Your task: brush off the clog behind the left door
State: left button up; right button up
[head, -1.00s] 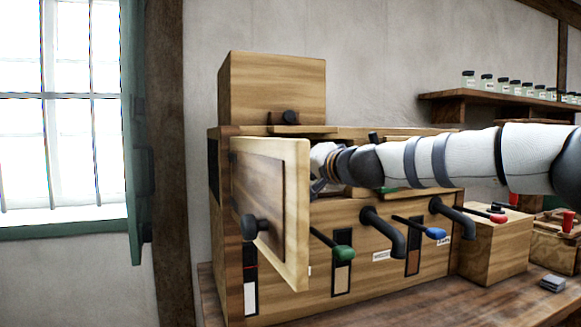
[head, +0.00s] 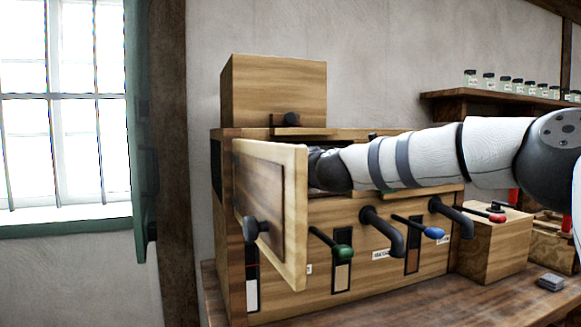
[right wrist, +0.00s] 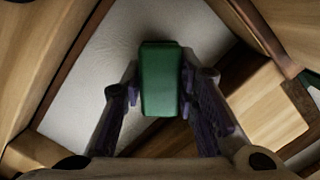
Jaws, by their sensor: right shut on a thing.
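The left door (head: 275,205) of the wooden machine stands swung open toward me, with a dark round knob (head: 255,227) on its face. My right arm reaches in from the right and passes behind this door. Its gripper is hidden there in the head view. In the right wrist view my right gripper (right wrist: 160,100) is shut on a green block-shaped thing (right wrist: 161,80), which looks like the back of a brush. Its bristles are not visible. The clog is not visible in either view. My left gripper is not in view.
Below the opening, spouts and a green-handled lever (head: 343,252), a blue one (head: 433,232) and a red one (head: 496,218) jut from the front. A wooden box (head: 495,245) stands at right. Wooden walls surround the gripper closely. A shelf (head: 460,105) holds several jars.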

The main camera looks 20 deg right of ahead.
jog(key=shift+a, duration=0.45)
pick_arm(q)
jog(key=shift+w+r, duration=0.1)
pick_arm(e)
jog(key=shift+s, duration=0.1)
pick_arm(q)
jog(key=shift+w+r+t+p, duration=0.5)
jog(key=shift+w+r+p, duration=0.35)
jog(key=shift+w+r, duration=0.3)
pick_arm(e)
jog(key=s, duration=0.5)
jog(key=shift+s+d, duration=0.15)
jog(key=shift+s, duration=0.1)
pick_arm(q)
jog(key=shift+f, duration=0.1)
pick_arm(e)
jog(key=s, duration=0.3)
